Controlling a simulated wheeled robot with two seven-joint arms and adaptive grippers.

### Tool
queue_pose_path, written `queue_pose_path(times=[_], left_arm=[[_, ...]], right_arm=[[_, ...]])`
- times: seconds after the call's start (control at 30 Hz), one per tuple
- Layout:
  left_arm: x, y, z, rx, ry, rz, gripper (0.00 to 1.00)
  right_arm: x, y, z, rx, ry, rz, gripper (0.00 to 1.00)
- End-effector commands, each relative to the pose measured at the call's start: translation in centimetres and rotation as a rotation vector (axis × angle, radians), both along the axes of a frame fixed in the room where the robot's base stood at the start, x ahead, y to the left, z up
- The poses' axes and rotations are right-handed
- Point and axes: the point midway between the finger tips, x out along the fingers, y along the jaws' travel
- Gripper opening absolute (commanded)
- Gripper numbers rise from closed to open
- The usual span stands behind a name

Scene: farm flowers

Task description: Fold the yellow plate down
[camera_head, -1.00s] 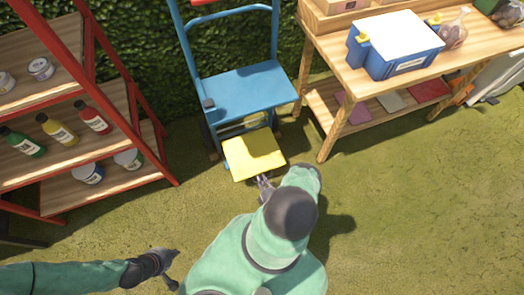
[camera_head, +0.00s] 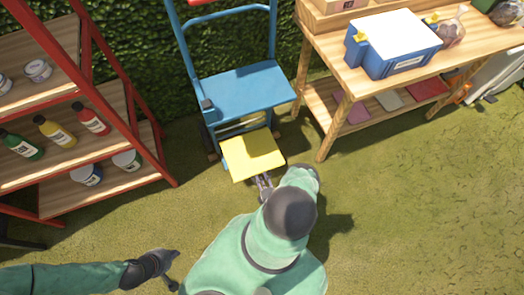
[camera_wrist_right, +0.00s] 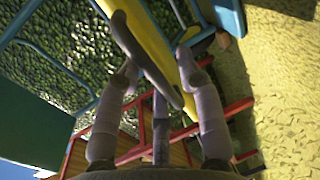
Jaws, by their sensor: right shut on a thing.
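The yellow plate (camera_head: 252,154) sticks out from the lower front of the blue cart (camera_head: 248,91). It looks roughly flat, though its exact tilt is hard to tell. My right gripper (camera_head: 264,181) is at the plate's near edge in the head view. In the right wrist view, the fingers of my right gripper (camera_wrist_right: 158,64) are on either side of the yellow plate's (camera_wrist_right: 152,32) dark edge, shut on it. My left gripper (camera_head: 170,268) is low at the left, away from the cart and over the grass; its jaws are too small to read.
A red-framed shelf (camera_head: 125,92) with bottles and cans stands left of the cart. A wooden table (camera_head: 455,62) with a blue box (camera_head: 393,58) stands to the right. A hedge (camera_head: 130,35) is behind. The grass at the lower right is open.

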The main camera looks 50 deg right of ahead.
Motion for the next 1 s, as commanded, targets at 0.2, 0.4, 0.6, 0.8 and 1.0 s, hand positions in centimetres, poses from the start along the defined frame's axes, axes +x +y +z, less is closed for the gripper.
queue_pose_path(times=[0.2, 0.4, 0.6, 0.8, 1.0], left_arm=[[0.0, 0.0, -0.1, 0.000, 0.000, 0.000, 0.00], [0.0, 0.0, -0.1, 0.000, 0.000, 0.000, 0.00], [0.0, 0.0, -0.1, 0.000, 0.000, 0.000, 0.00], [0.0, 0.0, 0.0, 0.000, 0.000, 0.000, 0.00], [0.0, 0.0, 0.0, 0.000, 0.000, 0.000, 0.00]], right_arm=[[-0.1, 1.6, -0.8, 0.030, 0.017, 0.011, 0.30], [-0.5, 1.9, -0.8, 0.033, 0.018, 0.011, 0.30], [-2.9, 3.0, -0.1, 0.031, 0.016, 0.003, 0.30], [-6.1, 4.4, 1.0, 0.016, 0.009, -0.001, 0.30], [-8.5, 5.5, 1.8, 0.005, 0.003, -0.001, 0.30]])
